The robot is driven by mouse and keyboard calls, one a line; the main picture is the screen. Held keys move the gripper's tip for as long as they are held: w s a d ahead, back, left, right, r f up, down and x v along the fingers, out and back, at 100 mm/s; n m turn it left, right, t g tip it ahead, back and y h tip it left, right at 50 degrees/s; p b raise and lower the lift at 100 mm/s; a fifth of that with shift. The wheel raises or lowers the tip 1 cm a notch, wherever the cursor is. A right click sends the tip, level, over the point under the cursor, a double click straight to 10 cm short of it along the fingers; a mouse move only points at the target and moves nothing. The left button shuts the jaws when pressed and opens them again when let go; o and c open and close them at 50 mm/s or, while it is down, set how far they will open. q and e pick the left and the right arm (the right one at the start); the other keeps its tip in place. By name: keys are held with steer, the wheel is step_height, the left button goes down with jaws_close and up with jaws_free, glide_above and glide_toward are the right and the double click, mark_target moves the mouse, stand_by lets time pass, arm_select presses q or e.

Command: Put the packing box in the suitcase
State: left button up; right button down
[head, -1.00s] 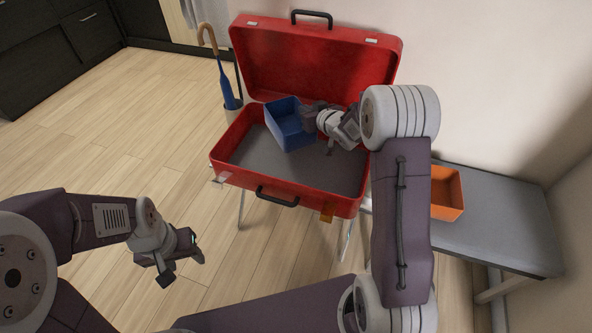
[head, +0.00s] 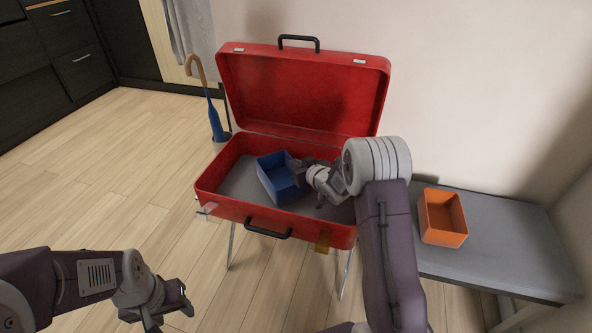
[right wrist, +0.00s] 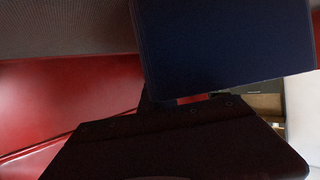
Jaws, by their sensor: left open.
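The red suitcase (head: 275,226) stands open, its lid (head: 300,95) leaning up at the back. A blue open-topped box (head: 272,185) is inside the suitcase's base, left of its middle, slightly tilted; I cannot tell whether it touches the floor. My right gripper (head: 300,172) reaches in from the right and is shut on the blue box's right wall. In the right wrist view the box is a dark blue panel (right wrist: 225,45) close to the camera. My left gripper (head: 172,316) is open and empty at the lower left, away from the suitcase.
An orange open box (head: 442,218) sits on a grey bench (head: 500,240) at the right. An umbrella (head: 214,118) stands in a holder left of the suitcase. Dark cabinets (head: 60,60) are at the far left. The wooden floor on the left is clear.

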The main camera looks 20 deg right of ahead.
steer(key=shift+r, duration=0.1)
steer(key=shift+f, duration=0.2)
steer(key=c, duration=1.6)
jaws_free()
steer(key=shift+c, duration=0.2)
steer(key=shift+r, duration=0.2)
steer(key=p+v, duration=0.3)
steer(key=v, duration=0.4)
steer(key=shift+r, duration=0.2)
steer(key=shift+s, duration=0.25)
